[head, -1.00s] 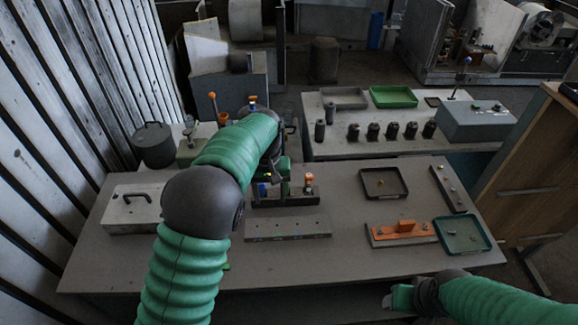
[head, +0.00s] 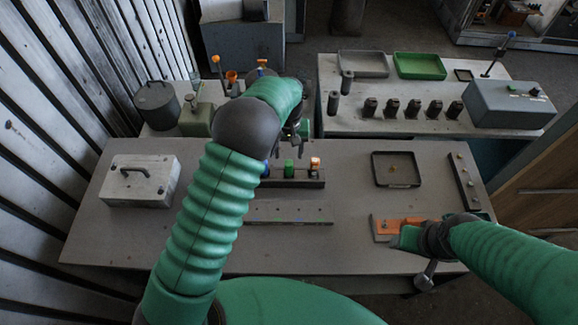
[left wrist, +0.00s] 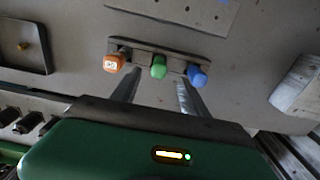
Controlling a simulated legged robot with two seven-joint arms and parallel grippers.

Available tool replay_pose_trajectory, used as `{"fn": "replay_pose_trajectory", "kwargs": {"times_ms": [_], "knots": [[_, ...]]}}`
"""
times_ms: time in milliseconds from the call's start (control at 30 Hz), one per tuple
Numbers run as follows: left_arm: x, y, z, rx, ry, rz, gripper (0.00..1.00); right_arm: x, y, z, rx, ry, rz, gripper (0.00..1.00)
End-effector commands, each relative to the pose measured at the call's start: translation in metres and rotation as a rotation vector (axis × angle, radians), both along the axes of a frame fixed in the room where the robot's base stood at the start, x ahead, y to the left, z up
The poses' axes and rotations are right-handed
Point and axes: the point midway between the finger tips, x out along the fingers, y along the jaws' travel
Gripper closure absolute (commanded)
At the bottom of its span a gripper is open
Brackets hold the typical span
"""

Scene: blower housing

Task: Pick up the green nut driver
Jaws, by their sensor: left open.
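The green nut driver (head: 289,167) stands upright in the middle of a dark rack (head: 300,183), between a blue-handled driver (head: 265,169) and an orange-handled driver (head: 315,163). In the left wrist view its green handle (left wrist: 158,67) shows between the blue handle (left wrist: 197,75) and the orange handle (left wrist: 114,63). My left gripper (head: 290,147) is open and empty, just behind and above the rack. In the left wrist view its two fingers (left wrist: 157,92) point toward the rack, roughly either side of the green handle. My right gripper (head: 410,238) is over the orange fixture; its fingers cannot be made out.
A flat plate with holes (head: 288,213) lies in front of the rack. A metal box (head: 140,181) is at left, a black tray (head: 396,170) at right. An orange fixture (head: 383,228) lies under my right gripper. The table between rack and black tray is clear.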

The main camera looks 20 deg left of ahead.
Motion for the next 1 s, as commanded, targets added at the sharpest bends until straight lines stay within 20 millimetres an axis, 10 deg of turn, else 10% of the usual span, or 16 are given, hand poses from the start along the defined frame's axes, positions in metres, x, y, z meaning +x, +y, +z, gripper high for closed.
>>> {"fn": "replay_pose_trajectory", "kwargs": {"times_ms": [733,1000], "knots": [[-0.002,0.0,-0.084,-0.001,-0.001,0.0,0.47,0.0,0.0,0.036,0.0,0.0,0.0,0.39],[-0.002,0.0,-0.083,-0.001,-0.001,0.0,0.8,0.0,0.0,0.036,0.0,0.0,0.0,0.39]]}}
